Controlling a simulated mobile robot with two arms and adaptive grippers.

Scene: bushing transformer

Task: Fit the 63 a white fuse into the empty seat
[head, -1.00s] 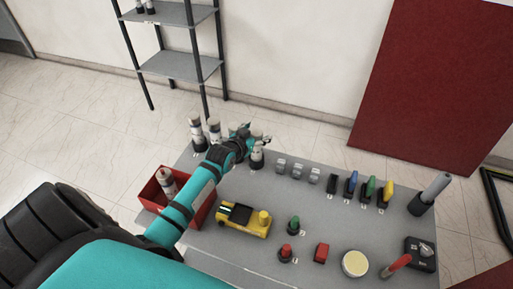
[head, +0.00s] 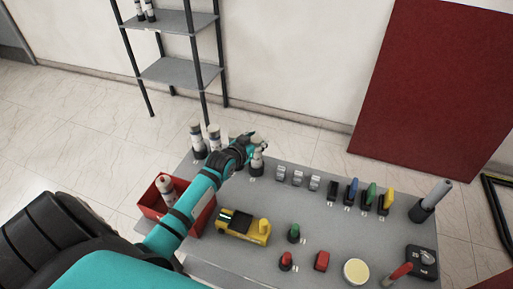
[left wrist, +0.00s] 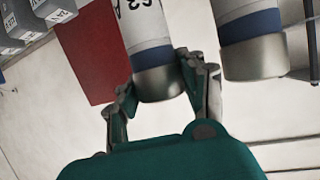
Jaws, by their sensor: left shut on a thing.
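The 63 A fuse (left wrist: 144,35) is white with a blue band and a metal end cap, seen in the left wrist view. My left gripper (left wrist: 160,92) is shut on it at the blue band and cap. In the head view my left gripper (head: 257,140) is over the third black seat (head: 256,171), at the right end of the fuse row. The held fuse (head: 257,158) stands about upright at that seat. The gripper partly hides it, and I cannot tell how deep it sits. My right gripper is not in view.
Two white fuses (head: 197,138) (head: 214,136) stand in seats to the left. Another fuse (head: 165,187) is in the red bin (head: 150,203). Grey breakers (head: 297,178) and coloured handles (head: 370,194) line the table to the right. A yellow device (head: 243,228) lies in front.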

